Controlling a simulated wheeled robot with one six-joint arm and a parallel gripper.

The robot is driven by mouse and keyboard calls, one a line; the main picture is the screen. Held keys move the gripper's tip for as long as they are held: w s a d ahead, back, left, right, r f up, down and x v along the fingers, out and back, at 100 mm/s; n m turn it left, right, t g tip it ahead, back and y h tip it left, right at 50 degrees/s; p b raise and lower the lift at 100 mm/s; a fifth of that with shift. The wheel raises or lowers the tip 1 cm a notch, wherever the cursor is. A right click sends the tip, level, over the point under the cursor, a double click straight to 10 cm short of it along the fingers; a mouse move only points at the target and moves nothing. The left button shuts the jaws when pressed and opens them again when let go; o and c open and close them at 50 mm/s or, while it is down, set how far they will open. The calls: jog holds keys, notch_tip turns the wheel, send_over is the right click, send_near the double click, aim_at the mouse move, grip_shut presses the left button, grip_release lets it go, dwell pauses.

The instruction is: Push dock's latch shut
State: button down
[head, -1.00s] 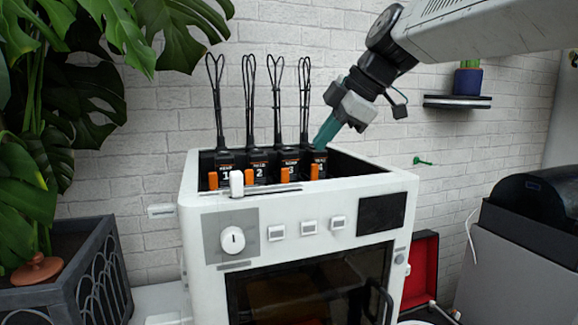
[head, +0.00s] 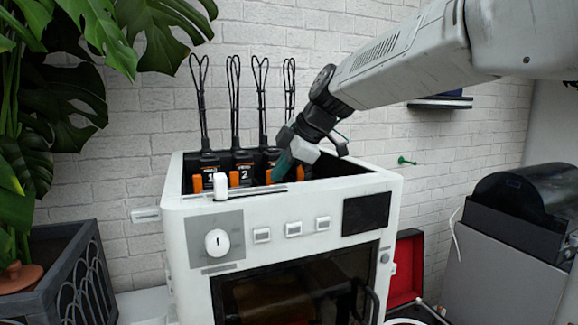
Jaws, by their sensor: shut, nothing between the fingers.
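A row of black numbered units with looped cables stands in the open top of a white cabinet (head: 320,190); it looks like the dock. Units 1 (head: 208,168) and 2 (head: 243,165) show clearly. Small orange tabs stand at their fronts, by unit 1 (head: 197,184), by unit 2 (head: 234,179) and at the third place (head: 269,177). A white upright lever (head: 221,186) stands on the front rim. I cannot tell which of these is the latch. My gripper (head: 278,174) is shut, its teal fingers pointing down by the third tab, hiding most of units 3 and 4. Contact is unclear.
The cabinet front has a round knob (head: 217,243), several buttons, a dark screen (head: 366,213) and a glass door (head: 300,290). A plant and grey planter (head: 60,255) stand left. A dark machine (head: 515,210) and an open red-lined case (head: 405,270) are right.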

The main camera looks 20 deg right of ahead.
jog(key=shift+w, duration=0.55)
jog(key=shift+w, duration=1.1)
jog(key=shift+s+r, duration=0.1)
jog(key=s, duration=0.4)
jog(key=shift+s+d+r, duration=0.15)
jog(key=shift+s+r, duration=0.15)
jog(key=shift+r, duration=0.05)
jog(key=v, duration=0.9)
